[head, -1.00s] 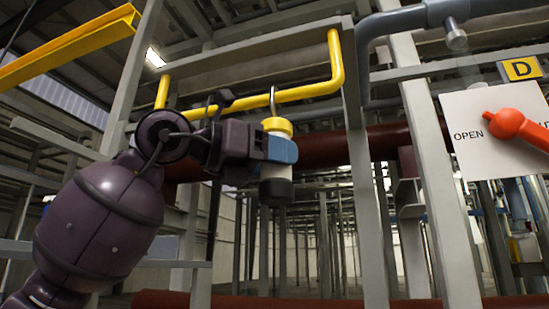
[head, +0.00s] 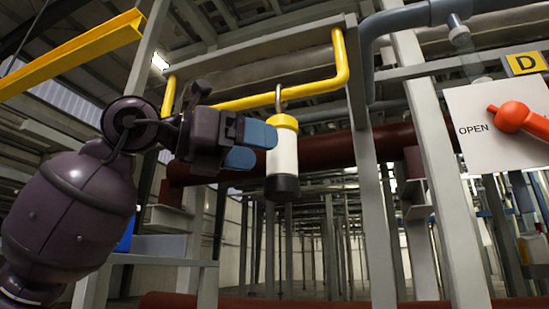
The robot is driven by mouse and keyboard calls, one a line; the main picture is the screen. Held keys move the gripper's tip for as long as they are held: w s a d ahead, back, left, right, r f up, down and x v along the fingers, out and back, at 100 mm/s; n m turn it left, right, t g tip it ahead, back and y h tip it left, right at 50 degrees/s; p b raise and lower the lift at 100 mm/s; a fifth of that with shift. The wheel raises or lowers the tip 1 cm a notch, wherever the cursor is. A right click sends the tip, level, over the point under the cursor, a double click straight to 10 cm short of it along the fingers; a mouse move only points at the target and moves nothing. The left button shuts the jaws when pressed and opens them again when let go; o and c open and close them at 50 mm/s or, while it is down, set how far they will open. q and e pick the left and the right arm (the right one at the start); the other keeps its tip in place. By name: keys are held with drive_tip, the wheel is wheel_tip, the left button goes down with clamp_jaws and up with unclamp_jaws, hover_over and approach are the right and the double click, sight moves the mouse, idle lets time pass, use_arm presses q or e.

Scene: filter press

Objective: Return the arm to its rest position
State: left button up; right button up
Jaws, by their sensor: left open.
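My left arm comes in from the left in the head view. Its left gripper (head: 258,146) is open, with blue fingertips pointing right. A white cylinder (head: 283,155) with a yellow top and a black base hangs upright by a hook from the yellow pipe (head: 290,96). The gripper is at the left side of the cylinder; its fingers are not around it. Whether a fingertip touches the cylinder I cannot tell. My right gripper is not in view.
A grey post (head: 372,210) stands right of the cylinder. A white panel (head: 500,150) marked OPEN carries a red handle (head: 522,118), with a yellow D sign (head: 525,63) above. A yellow beam (head: 75,52) is at upper left. A dark red pipe (head: 335,150) runs behind.

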use_arm(q)
drive_tip(key=b+v, duration=0.1)
drive_tip(key=v, duration=0.4)
drive_tip(key=shift+s+a, duration=0.15)
drive_tip(key=shift+a, duration=0.25)
